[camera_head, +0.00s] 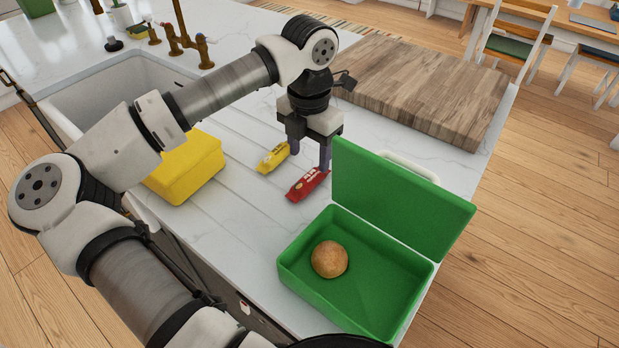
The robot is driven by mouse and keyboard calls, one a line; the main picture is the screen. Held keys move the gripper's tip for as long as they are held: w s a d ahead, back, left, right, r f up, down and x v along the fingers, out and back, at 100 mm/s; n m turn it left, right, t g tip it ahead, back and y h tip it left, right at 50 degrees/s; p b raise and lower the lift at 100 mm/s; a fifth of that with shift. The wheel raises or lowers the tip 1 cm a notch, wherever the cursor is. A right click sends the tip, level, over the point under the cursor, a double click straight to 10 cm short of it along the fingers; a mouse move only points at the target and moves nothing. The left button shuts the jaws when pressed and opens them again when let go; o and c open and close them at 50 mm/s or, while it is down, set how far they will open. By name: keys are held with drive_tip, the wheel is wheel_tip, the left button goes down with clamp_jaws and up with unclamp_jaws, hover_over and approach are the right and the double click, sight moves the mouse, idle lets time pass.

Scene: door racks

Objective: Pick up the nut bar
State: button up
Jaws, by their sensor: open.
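Two small wrapped bars lie on the white counter: a red one (307,184) and a yellow one (273,157) to its upper left. Their labels are too small to read, so I cannot tell which is the nut bar. My gripper (309,157) points down, open and empty, with its fingers apart. In the picture it is just above the red bar and right of the yellow bar. I cannot tell its exact height over the counter.
An open green lunch box (300,281) holding a round bread roll (330,259) stands close to the right, its lid (395,205) upright beside my gripper. A wooden board (425,82) lies behind. A yellow box (187,167) and a sink (115,95) are left.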

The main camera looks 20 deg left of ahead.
sight(309, 179)
drive_tip(key=shift+s+f+p, duration=0.1)
drive_tip(key=shift+f+p, duration=1.2)
drive_tip(key=shift+f, duration=2.05)
drive_tip(key=c, duration=1.1)
drive_tip(key=shift+r, duration=0.1)
